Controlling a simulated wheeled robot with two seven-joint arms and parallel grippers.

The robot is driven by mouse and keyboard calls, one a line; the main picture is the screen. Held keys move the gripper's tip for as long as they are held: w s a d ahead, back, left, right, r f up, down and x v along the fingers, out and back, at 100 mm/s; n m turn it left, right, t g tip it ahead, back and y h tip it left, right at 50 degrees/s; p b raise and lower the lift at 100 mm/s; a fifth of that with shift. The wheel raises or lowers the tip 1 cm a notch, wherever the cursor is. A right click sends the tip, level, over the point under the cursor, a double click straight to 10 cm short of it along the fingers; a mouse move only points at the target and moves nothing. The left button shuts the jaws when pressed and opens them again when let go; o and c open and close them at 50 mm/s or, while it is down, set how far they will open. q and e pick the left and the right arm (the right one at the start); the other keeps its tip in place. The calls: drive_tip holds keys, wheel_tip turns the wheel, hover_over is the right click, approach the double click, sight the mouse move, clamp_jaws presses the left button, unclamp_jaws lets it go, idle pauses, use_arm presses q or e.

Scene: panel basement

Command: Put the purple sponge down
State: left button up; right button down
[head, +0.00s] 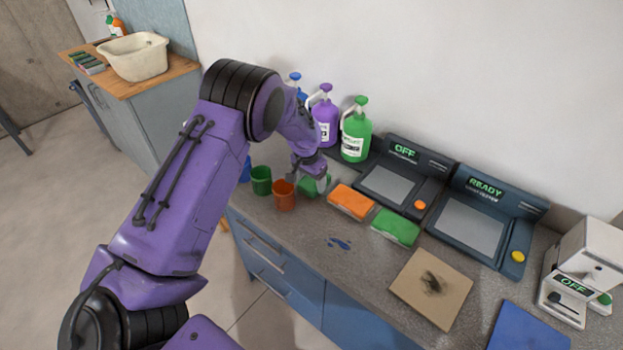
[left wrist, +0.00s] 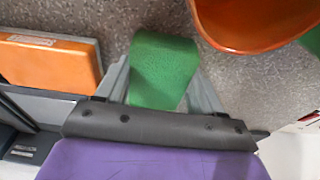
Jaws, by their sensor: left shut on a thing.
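My left gripper (head: 307,180) is low over the counter, just right of an orange cup (head: 284,195). It is shut on a green sponge (head: 318,187). In the left wrist view the green sponge (left wrist: 163,68) sits between the grey fingers, with grey counter around it. I cannot tell whether it touches the counter. No purple sponge shows in either view. My right gripper is not in view.
An orange pack (head: 350,201) and a green pack (head: 395,227) lie to the right. A green cup (head: 261,180) stands left. Pump bottles (head: 356,135) and two dark devices (head: 485,222) line the wall. A blue spill (head: 339,243) and stained tan board (head: 431,288) lie in front.

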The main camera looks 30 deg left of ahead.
sight(307, 185)
use_arm(q)
drive_tip(key=o, duration=0.9)
drive_tip(key=shift+f, duration=0.1)
drive_tip(key=shift+o, duration=0.2)
wheel_tip(307, 185, up, 12)
drive_tip(key=s+b, duration=0.2)
drive_tip(key=shift+a, duration=0.1)
